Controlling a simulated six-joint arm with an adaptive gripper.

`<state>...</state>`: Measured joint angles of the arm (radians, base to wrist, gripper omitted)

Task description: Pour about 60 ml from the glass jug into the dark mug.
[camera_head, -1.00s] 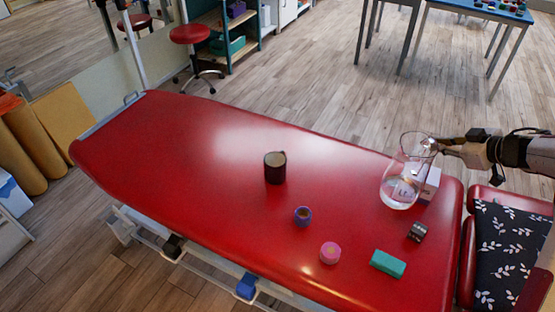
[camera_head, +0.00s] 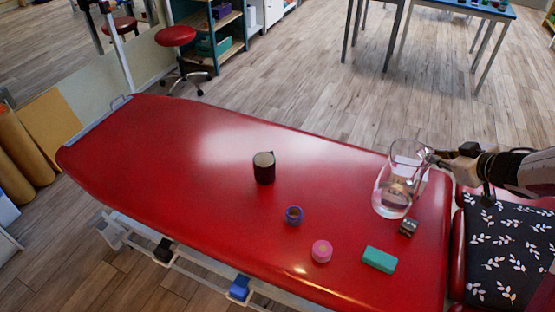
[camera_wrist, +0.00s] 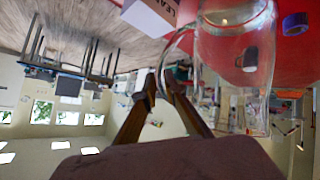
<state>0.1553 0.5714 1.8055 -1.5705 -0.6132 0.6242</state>
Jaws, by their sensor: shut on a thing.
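The glass jug (camera_head: 391,195) is at the right end of the red treatment table in the head view, clear and upright or nearly so, with some clear liquid low in it. My gripper (camera_head: 436,158) is shut on its handle, from the right. I cannot tell whether its base touches the table. The jug (camera_wrist: 236,60) also fills the upper right of the wrist view, with my gripper's fingers (camera_wrist: 158,88) at its handle. The dark mug (camera_head: 264,168) stands upright on the table, well left of the jug. Its contents are not clear.
On the red table (camera_head: 170,150) are a purple tape roll (camera_head: 293,215), a pink roll (camera_head: 321,251), a teal block (camera_head: 379,259) and a small dark metallic item (camera_head: 408,228). A white box (camera_wrist: 150,14) is beside the jug. The surface between jug and mug is clear.

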